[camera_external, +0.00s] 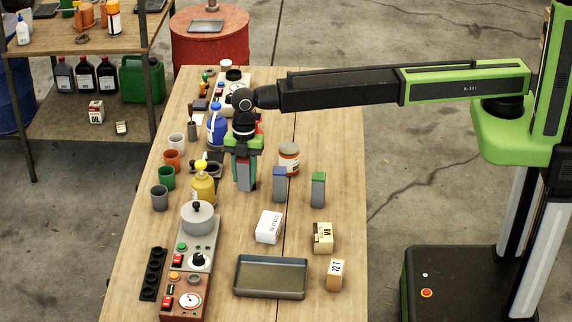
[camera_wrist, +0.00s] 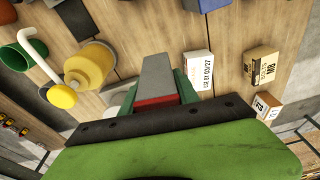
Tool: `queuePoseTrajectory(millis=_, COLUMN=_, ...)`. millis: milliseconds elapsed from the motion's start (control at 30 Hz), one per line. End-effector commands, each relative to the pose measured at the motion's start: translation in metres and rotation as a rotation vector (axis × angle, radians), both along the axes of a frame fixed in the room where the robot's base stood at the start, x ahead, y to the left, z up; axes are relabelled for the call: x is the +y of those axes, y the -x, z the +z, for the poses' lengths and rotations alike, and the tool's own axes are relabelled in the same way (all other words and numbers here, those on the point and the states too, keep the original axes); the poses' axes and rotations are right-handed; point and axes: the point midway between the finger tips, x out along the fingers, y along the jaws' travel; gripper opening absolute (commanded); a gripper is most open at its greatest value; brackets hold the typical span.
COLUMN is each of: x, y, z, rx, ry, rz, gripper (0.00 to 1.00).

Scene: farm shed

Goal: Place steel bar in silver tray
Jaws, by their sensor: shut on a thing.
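My gripper (camera_external: 244,170) is shut on a grey steel bar with a red end (camera_external: 246,180), hanging about upright over the middle of the wooden bench. I cannot tell whether its lower end touches the bench. In the wrist view the bar (camera_wrist: 157,75) sticks out between the green fingers. The silver tray (camera_external: 270,296), a shallow dark-grey metal one, lies empty at the near end of the bench, below and right of my gripper in the external view. It does not show in the wrist view.
A yellow bottle (camera_external: 203,187) stands left of my gripper, and a jar (camera_external: 289,158) right. A blue-topped block (camera_external: 279,187), green-topped block (camera_external: 318,192) and white box (camera_external: 268,227) stand toward the tray. More small boxes (camera_external: 323,238) sit right. A pot (camera_external: 198,218) and control boxes line the left.

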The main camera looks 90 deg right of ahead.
Motion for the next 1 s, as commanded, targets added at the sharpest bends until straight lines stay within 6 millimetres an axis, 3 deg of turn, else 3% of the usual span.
queuePoseTrajectory(millis=167, x=0.043, y=0.034, z=0.005, rx=0.000, ry=0.000, rz=-0.022, gripper=0.00)
queuePoseTrajectory(millis=400, x=0.127, y=0.094, z=0.014, rx=-0.005, ry=0.000, rz=0.049, gripper=0.00)
queuePoseTrajectory(millis=500, x=0.153, y=0.109, z=0.016, rx=-0.005, ry=0.000, rz=0.086, gripper=0.00)
queuePoseTrajectory(millis=600, x=0.167, y=0.117, z=0.016, rx=-0.005, ry=0.000, rz=0.106, gripper=0.00)
queuePoseTrajectory(millis=767, x=0.172, y=0.119, z=0.015, rx=-0.005, ry=0.000, rz=0.114, gripper=0.00)
queuePoseTrajectory(millis=867, x=0.184, y=0.119, z=0.005, rx=-0.005, ry=0.000, rz=0.115, gripper=0.00)
queuePoseTrajectory(millis=1000, x=0.219, y=0.121, z=-0.021, rx=-0.004, ry=0.000, rz=0.116, gripper=0.00)
